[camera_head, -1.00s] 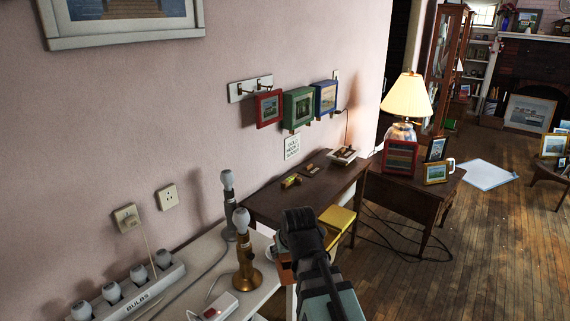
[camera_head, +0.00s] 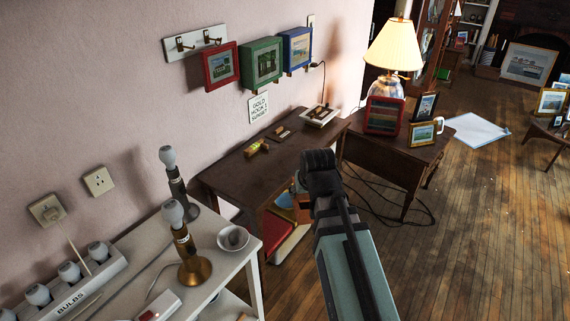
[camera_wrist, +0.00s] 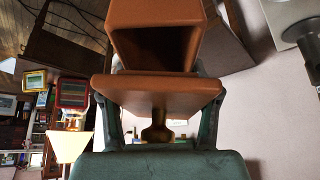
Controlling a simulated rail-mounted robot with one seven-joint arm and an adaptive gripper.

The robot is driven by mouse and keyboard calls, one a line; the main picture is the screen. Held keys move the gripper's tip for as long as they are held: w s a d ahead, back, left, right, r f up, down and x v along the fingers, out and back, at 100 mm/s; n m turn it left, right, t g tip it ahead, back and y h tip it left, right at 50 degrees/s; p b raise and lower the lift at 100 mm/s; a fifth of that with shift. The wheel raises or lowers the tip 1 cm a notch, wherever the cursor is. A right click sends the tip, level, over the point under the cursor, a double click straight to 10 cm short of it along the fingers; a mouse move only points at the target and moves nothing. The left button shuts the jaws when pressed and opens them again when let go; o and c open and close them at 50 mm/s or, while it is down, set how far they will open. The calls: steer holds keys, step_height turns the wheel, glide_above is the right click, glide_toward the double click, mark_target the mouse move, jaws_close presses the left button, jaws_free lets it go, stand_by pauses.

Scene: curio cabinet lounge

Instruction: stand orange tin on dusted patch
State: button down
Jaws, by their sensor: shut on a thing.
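In the wrist view, an orange-brown tin (camera_wrist: 155,30), hollow and box-shaped, is held at my gripper (camera_wrist: 158,100). A flat orange panel (camera_wrist: 155,88) lies across between the fingers, and a dark opening shows beyond it. In the head view, my arm reaches in front of the dark desk (camera_head: 290,150) and hides most of the gripper; only a sliver of orange (camera_head: 298,184) shows at its left side. I cannot make out a dusted patch in either view.
The white bench (camera_head: 215,265) carries lamp stands, a bowl (camera_head: 232,238) and a bulb strip. The desk holds small brass items. A lit lamp (camera_head: 392,50) and frames stand on a side table (camera_head: 400,155). Cables lie below. The wooden floor at right is largely clear.

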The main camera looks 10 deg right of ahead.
steer(key=w+r, duration=0.3)
steer(key=w, duration=1.1)
steer(key=w+r+g+b, duration=0.1)
steer(key=w+r, duration=0.1)
steer(key=w, duration=1.2)
steer(key=w+r, duration=0.3)
steer(key=w, duration=1.1)
step_height(320, 180, down, 20)
steer(key=p, duration=0.3)
steer(key=shift+w+d, duration=0.1)
steer(key=shift+f, duration=0.2)
steer(key=shift+c, duration=1.4)
jaws_free()
steer(key=v, duration=0.4)
steer(key=b+v, duration=0.1)
steer(key=v, duration=0.7)
steer(key=shift+w+r+b, duration=0.2)
steer(key=shift+r+b, duration=0.05)
steer(key=shift+b, duration=0.15)
